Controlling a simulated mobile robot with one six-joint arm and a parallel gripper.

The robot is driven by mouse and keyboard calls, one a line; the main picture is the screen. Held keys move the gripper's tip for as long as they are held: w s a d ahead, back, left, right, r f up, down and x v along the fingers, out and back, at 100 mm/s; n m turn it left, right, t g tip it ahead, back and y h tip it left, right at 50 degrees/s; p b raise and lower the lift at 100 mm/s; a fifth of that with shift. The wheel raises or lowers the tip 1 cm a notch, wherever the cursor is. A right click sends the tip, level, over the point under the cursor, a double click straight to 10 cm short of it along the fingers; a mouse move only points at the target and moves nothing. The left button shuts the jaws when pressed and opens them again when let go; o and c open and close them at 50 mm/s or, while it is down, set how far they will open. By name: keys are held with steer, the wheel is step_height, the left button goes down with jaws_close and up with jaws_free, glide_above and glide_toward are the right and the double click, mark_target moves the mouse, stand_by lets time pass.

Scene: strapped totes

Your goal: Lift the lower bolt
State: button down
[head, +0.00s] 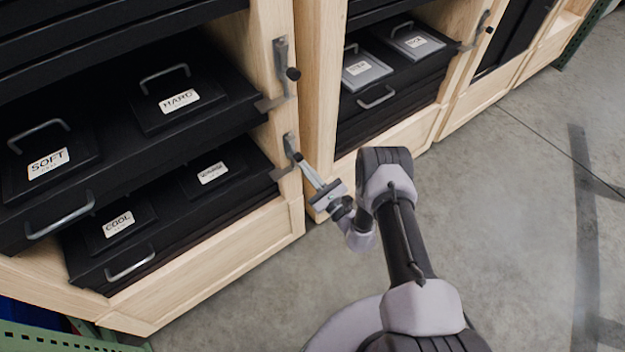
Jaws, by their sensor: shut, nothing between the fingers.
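The lower bolt (290,143) is a grey metal fitting on the wooden post, beside the lower black drawer at the left. My gripper (300,160) is shut, and its fingertips are at the lower end of this bolt, overlapping it in the picture. A dark spot at the tips may be the bolt's knob; I cannot tell whether they touch it. A metal tab (280,172) sticks out at the drawer edge just below the bolt. The upper bolt (281,62), with a black knob (293,74), is higher on the same post.
The upper drawer (220,112) holds lids labelled SOFT (48,164) and HARD (180,100). The lower drawer (170,238) has a lid labelled COOL (118,224) and another label. A second cabinet (400,135) stands to the right. The concrete floor (510,220) at right is clear.

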mark_target(303, 157)
steer(key=shift+a+r, duration=0.1)
steer(key=shift+r, duration=0.3)
step_height(303, 157, up, 3)
steer(key=shift+r+p, duration=0.2)
steer(key=shift+p, duration=1.05)
steer(key=shift+w+f, duration=0.1)
